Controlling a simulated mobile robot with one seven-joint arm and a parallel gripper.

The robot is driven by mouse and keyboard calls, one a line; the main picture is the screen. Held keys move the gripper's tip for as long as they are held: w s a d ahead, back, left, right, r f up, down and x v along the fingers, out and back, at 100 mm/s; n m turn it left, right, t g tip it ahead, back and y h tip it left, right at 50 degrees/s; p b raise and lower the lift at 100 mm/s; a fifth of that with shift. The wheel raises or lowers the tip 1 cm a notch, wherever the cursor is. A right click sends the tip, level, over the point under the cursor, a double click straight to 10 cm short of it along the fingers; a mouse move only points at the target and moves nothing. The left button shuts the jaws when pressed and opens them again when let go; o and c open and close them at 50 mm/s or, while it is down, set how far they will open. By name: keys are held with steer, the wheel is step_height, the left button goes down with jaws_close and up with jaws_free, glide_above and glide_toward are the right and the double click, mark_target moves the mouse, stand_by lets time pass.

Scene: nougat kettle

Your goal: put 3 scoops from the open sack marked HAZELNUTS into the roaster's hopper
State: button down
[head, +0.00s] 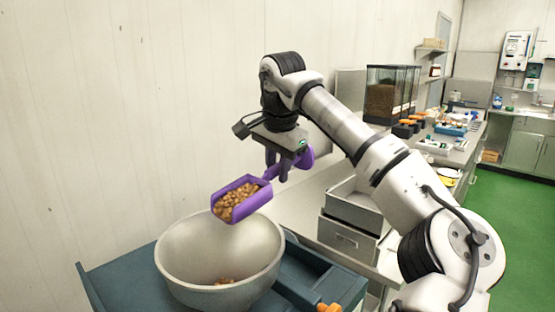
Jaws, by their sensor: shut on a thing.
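My gripper (278,172) is shut on the handle of a purple scoop (256,200). The scoop holds a heap of brown nuts (237,202) and looks roughly level. It is above the far rim of a wide pale metal bowl, seemingly the roaster's hopper (188,250). A few brown nuts (223,281) show low inside the hopper; its bottom is partly cut off from sight. The hopper sits on a dark teal machine body (125,278). No sack marked HAZELNUTS is in view.
Grey bins (347,241) stand on the counter right of the hopper. A pale wall (100,120) rises behind the hopper. Green floor (525,225) lies open at right.

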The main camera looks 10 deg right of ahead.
steer(key=shift+s+a+r+t+h, duration=0.25)
steer(key=shift+a+r+t+h, duration=0.15)
steer(key=shift+r+h, duration=0.2)
steer(key=s+a+r+n+t+h, duration=0.1)
steer(key=s+a+r+t+h, duration=0.5)
steer(key=a+r+h, duration=0.1)
steer(key=shift+a+r+h, duration=0.3)
steer(key=shift+a+r, duration=0.2)
steer(key=shift+a, duration=0.35)
steer(key=shift+d, duration=0.1)
stand_by(1.2)
steer(key=w+d+f+g+y, duration=0.1)
steer(key=d+f+y, duration=0.1)
steer(key=w+d+f+g+y, duration=0.2)
steer(key=d, duration=0.1)
steer(key=w+d+f+g+y, duration=0.2)
steer(key=shift+w+d+f+m+y, duration=0.2)
steer(key=shift+d+f+m+y, duration=0.1)
steer(key=shift+f+m, duration=0.1)
steer(key=shift+w+d+f+g+y, duration=0.3)
steer(key=shift+d+f+g+y, duration=0.1)
steer(key=shift+f+y, duration=0.15)
steer(key=shift+d+f, duration=0.1)
steer(key=shift+f, duration=0.05)
